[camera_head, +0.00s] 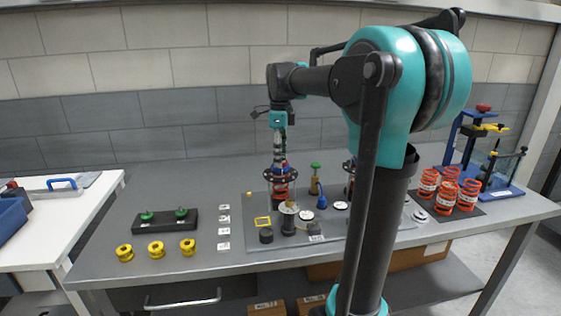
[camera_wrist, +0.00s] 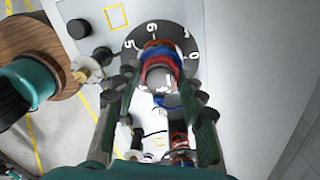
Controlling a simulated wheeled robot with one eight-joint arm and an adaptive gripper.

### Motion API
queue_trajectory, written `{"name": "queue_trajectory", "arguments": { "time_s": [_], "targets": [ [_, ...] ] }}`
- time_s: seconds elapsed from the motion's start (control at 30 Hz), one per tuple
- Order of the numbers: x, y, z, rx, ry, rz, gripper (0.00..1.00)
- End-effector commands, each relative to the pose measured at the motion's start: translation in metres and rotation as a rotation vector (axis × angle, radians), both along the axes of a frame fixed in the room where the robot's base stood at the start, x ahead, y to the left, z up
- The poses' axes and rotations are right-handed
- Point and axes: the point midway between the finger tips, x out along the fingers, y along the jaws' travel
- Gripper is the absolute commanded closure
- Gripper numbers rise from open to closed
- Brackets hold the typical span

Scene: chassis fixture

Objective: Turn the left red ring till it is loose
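The left red ring (camera_wrist: 162,66) shows in the wrist view on an upright post with a blue band, above a black disc (camera_wrist: 128,52) with white numerals. In the head view the left post's red part (camera_head: 281,190) stands at the disc on the grey plate. My gripper (camera_head: 281,158) points down over this post. In the wrist view my gripper's fingers (camera_wrist: 162,76) stand apart on both sides of the ring and post, and look open. Contact with the ring is not clear. A second post with a black disc (camera_head: 348,170) is partly hidden by my arm.
A green-topped part (camera_head: 315,180), a blue part (camera_head: 322,197) and a black-based post (camera_head: 288,222) stand close by on the plate. Yellow rings (camera_head: 156,248) lie front left. Red springs (camera_head: 446,192) stand right.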

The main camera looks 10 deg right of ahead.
Motion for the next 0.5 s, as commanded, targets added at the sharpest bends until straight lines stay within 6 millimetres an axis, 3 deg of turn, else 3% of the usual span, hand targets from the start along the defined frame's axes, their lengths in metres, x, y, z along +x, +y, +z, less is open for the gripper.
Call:
{"name": "queue_trajectory", "arguments": {
  "time_s": [0.03, 0.17, 0.5],
  "targets": [
    [0.0001, 0.0000, 0.0000, 0.000, 0.000, 0.000, 0.76],
    [0.0001, 0.0000, 0.0000, 0.000, 0.000, 0.001, 0.92],
    [0.0001, 0.0000, 0.0000, 0.000, 0.000, 0.178, 0.93]
  ]
}}
